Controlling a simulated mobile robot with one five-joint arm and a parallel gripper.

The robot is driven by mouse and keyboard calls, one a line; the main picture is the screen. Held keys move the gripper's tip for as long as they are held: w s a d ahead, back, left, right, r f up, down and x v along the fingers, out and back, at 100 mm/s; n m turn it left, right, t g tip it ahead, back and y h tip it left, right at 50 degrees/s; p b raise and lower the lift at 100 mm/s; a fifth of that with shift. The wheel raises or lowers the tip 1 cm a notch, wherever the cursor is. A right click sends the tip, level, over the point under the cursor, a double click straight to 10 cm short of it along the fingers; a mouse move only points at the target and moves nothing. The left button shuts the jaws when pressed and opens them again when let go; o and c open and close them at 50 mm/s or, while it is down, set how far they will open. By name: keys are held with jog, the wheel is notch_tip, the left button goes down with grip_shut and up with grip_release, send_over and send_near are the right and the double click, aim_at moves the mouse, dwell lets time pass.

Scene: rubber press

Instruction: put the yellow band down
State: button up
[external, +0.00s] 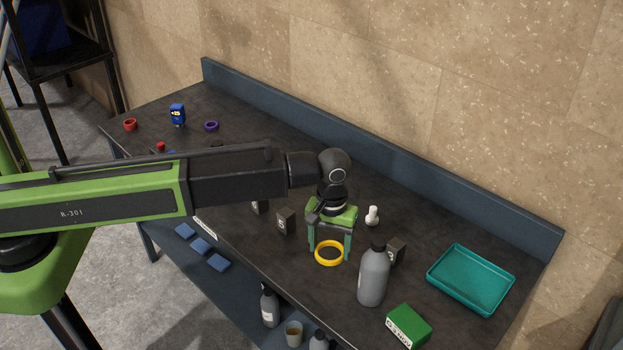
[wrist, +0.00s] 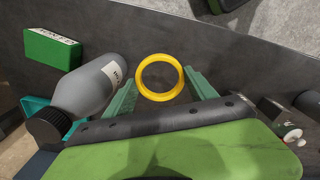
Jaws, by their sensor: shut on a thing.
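The yellow band (external: 330,263) is a ring at the lower ends of the fingers of my gripper (external: 329,250). My gripper points down over the front part of the dark bench, with its green fingers on either side of the band. In the wrist view the band (wrist: 160,97) sits between the two fingertips, and my gripper (wrist: 160,78) is shut on it. The band looks roughly level and close to the bench top. I cannot tell whether it touches the bench.
A grey bottle (external: 373,277) stands just right of the band. A green box (external: 408,325) and a teal tray (external: 470,279) lie farther right. A small dark block (external: 286,222) is to the left, and a white piece (external: 372,216) is behind.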

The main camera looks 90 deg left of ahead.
jog(key=w+a+n, duration=0.2)
jog(key=a+n, duration=0.4)
jog(key=a, duration=0.4)
jog(key=n+b, duration=0.7)
jog(key=n, duration=0.2)
send_over(238, 149)
jog(key=f, duration=0.7)
jog(key=shift+w+d, duration=0.15)
jog(key=shift+w, duration=0.05)
jog(key=shift+s+r, duration=0.1)
jog(key=shift+s, duration=0.05)
notch_tip(238, 149, down, 4)
jog(key=b, duration=0.4)
jog(key=shift+f, duration=0.25)
jog(key=shift+r, duration=0.3)
jog(key=shift+f, duration=0.25)
jog(key=o, duration=1.3)
jog(key=shift+r, duration=0.1)
